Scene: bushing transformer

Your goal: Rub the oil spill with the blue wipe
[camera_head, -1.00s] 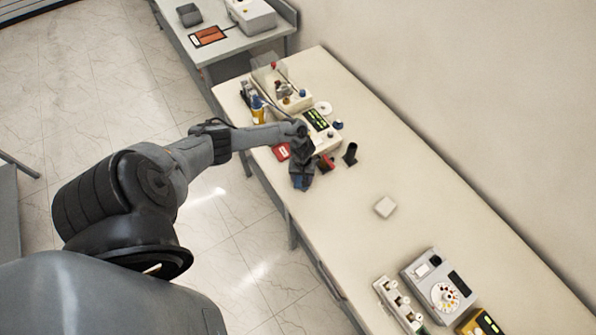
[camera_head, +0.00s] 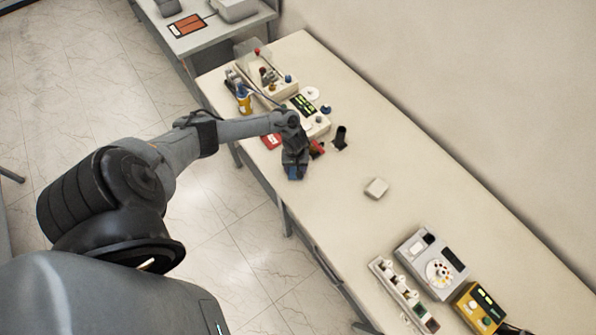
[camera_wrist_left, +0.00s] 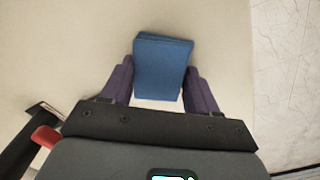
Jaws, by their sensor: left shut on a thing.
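My left gripper (camera_head: 295,172) hangs over the near edge of the long cream table. It is shut on the blue wipe. In the left wrist view the blue wipe (camera_wrist_left: 161,68) is a folded blue block between the two fingers of the gripper (camera_wrist_left: 162,82). In the head view only a small dark blue bit of the wipe (camera_head: 294,175) shows under the fingers. I cannot tell whether the wipe touches the table. No oil spill can be made out in these views. My right gripper is not in view.
A small pale block (camera_head: 376,188) lies mid-table. A black cylinder (camera_head: 341,137) stands right of the gripper. A yellow-blue bottle (camera_head: 244,98) and a panel with green displays (camera_head: 304,104) are behind. A grey dial device (camera_head: 434,262) and a yellow meter (camera_head: 479,307) sit at the front right.

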